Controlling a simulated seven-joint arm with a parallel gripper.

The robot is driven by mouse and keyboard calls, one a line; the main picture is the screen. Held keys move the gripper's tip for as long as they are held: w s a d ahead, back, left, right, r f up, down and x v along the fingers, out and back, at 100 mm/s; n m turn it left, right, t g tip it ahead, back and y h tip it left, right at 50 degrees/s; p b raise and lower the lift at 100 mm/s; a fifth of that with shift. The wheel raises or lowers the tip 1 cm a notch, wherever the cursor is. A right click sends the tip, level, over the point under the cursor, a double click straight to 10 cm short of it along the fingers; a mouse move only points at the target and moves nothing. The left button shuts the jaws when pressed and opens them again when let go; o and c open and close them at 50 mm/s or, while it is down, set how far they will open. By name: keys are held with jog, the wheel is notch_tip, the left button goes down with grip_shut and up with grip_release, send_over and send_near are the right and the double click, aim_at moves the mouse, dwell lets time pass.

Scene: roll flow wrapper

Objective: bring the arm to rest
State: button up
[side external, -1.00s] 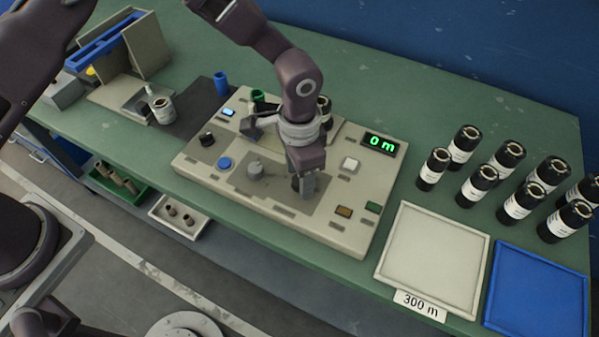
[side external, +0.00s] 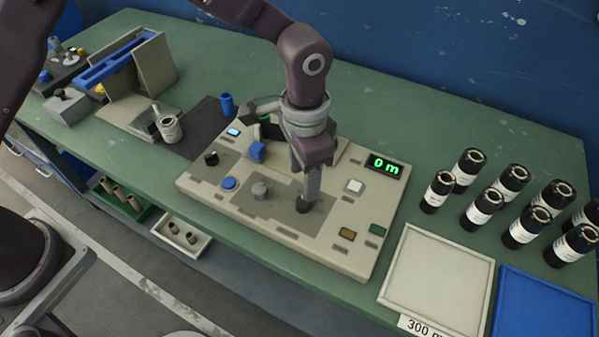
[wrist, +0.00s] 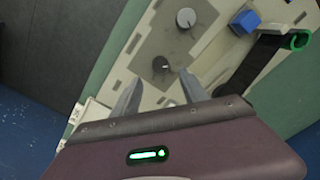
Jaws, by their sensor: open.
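My gripper (side external: 306,198) is over the right part of the beige control panel (side external: 335,252), its fingers pointing down. In the wrist view my gripper (wrist: 160,90) shows two grey fingers spread apart with nothing between them. A small dark knob (wrist: 161,65) lies just beyond the fingertips; in the side view it shows below the fingers, and I cannot tell whether they touch it.
The panel carries a display (side external: 385,165) reading "0 m". To the right are a white tray (side external: 436,262), a blue tray (side external: 545,305) and several black rolls (side external: 484,208). A blue-topped fixture (side external: 112,58) stands at the far left.

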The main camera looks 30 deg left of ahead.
jog(key=s+a+r+n+t, duration=0.1)
jog(key=s+a+r+n, duration=0.15)
jog(key=a+r, duration=0.55)
jog(key=s+a+r+n+t, duration=0.1)
jog(key=s+a+r+t, duration=0.3)
jog(key=r, duration=0.6)
jog(key=s+a+r+n, duration=0.1)
jog(key=s+a+n, duration=0.1)
jog(key=s+a, duration=0.3)
jog(key=s+a+r+n, duration=0.2)
jog(key=s+a, duration=0.4)
jog(key=s, duration=0.4)
jog(key=shift+s+t, duration=0.2)
jog(key=shift+t, duration=0.1)
